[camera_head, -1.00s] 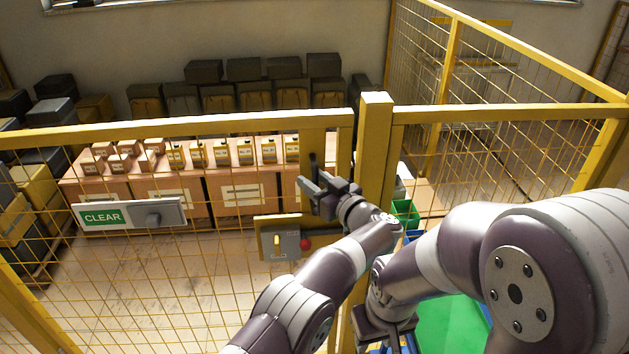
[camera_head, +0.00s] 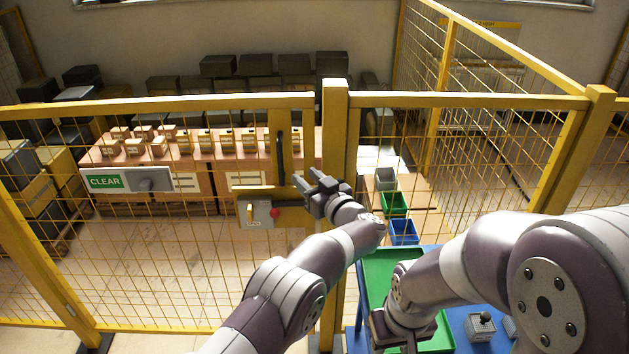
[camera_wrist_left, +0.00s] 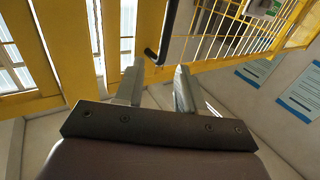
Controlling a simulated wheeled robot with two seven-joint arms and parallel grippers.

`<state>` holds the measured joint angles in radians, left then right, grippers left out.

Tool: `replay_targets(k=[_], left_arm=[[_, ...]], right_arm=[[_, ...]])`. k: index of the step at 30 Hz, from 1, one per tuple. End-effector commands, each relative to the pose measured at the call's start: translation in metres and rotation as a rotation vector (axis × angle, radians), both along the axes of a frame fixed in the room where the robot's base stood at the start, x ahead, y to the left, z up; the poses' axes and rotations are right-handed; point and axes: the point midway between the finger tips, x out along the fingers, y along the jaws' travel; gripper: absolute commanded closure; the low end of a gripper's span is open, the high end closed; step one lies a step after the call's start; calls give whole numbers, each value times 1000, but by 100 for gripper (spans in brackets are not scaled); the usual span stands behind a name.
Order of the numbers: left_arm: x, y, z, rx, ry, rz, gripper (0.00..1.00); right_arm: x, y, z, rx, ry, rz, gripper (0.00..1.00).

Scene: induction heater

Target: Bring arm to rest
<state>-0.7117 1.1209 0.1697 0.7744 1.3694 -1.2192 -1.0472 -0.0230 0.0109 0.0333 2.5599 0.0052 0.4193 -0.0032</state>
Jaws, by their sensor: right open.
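My left gripper (camera_head: 306,181) is in front of the yellow mesh fence, right of and below the black gate handle (camera_head: 281,156). In the left wrist view its two fingers (camera_wrist_left: 157,84) stand apart with nothing between them. The handle (camera_wrist_left: 165,35) shows beyond the fingertips there, apart from them. My right gripper (camera_head: 400,333) points down over a green tray (camera_head: 376,266) at the lower right. Its fingertips are hard to make out.
A latch box with a red button (camera_head: 275,212) and a CLEAR sign (camera_head: 105,182) are on the fence. The yellow post (camera_head: 335,130) stands close to my left arm. A blue table (camera_head: 462,312) holds the tray and a small grey box (camera_head: 480,326).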

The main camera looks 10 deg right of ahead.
Motion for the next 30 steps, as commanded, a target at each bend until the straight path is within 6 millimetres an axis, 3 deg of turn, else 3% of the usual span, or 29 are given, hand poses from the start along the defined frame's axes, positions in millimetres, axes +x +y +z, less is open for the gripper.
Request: replay_targets(k=[7,10,14,15,17,20,23,27,30], left_arm=[[0,0,0,-17,-7,-2,61],[9,-23,-11,-112,-8,-123,61],[-1,-73,-75,-152,176,-446,61],[-12,-79,-92,-167,280,-549,61],[-34,-70,-113,-191,455,-655,61],[-95,-18,-141,-225,795,-729,61],[-168,52,-149,-248,1090,-699,61],[-273,150,-138,-259,1398,-587,61],[-336,206,-123,-257,1526,-509,61]], right_arm=[[0,0,0,0,0,0,57],[0,0,0,0,0,0,57],[0,0,0,0,0,0,57],[0,0,0,0,0,0,57],[0,0,0,0,0,0,57],[0,0,0,0,0,0,57],[0,0,0,0,0,0,57],[0,0,0,0,0,0,57],[0,0,0,0,0,0,57]])
